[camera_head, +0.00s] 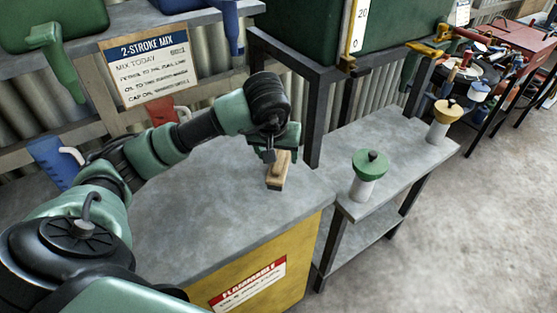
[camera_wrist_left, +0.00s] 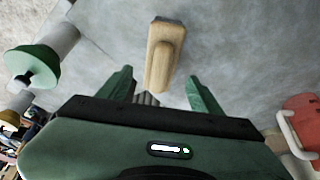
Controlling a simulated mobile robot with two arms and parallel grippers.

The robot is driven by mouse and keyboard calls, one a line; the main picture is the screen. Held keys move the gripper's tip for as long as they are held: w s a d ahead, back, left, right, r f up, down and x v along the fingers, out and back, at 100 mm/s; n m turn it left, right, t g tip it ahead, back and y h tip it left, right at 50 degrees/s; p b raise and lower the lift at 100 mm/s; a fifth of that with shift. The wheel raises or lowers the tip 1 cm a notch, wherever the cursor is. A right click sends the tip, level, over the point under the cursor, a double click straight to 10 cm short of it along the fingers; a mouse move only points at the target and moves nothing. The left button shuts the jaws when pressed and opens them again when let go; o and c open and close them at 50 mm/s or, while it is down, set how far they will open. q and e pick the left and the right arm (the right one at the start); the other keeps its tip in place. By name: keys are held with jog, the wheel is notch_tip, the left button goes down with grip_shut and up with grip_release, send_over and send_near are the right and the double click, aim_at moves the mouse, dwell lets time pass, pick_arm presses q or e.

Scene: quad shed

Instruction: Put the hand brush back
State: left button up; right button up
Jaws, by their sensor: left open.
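The hand brush (camera_head: 280,172) has a pale wooden body and sits on the grey top of the yellow cabinet (camera_head: 230,225), near its right end. Its upper part is partly hidden behind my left gripper (camera_head: 272,152), which hangs over it. In the left wrist view the brush (camera_wrist_left: 164,52) lies ahead of and roughly between the two green fingers of my left gripper (camera_wrist_left: 161,88), with dark bristles near its close end. The fingers are apart and not closed on it. My right gripper is not in view.
A lower grey bench to the right holds a green-lidded container (camera_head: 369,175) and a yellow-lidded one (camera_head: 443,121). A blue jug (camera_head: 52,162) and a red jug (camera_head: 162,110) stand at the cabinet's back. A dark frame post (camera_head: 314,115) rises close behind my gripper.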

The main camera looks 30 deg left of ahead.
pick_arm(q)
jog(key=v, duration=0.7)
jog(key=shift+s+r+b, duration=0.15)
jog(key=shift+r+b, duration=0.15)
jog(key=shift+d, duration=0.1)
